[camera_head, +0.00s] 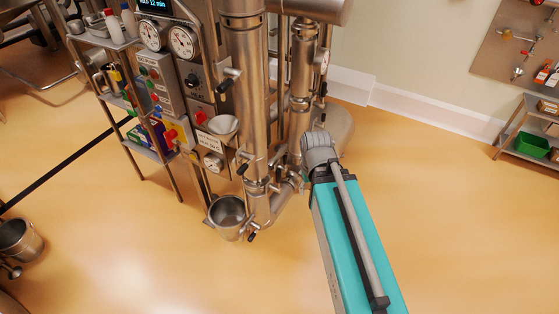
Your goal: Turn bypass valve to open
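A control panel with gauges (183,43) and coloured buttons stands left of the pipes. A steel bucket (229,216) hangs below the panel. A shelf rack (105,42) is at the left. A green bin (533,146) sits on a right shelf. The floor (450,220) is clear at right.

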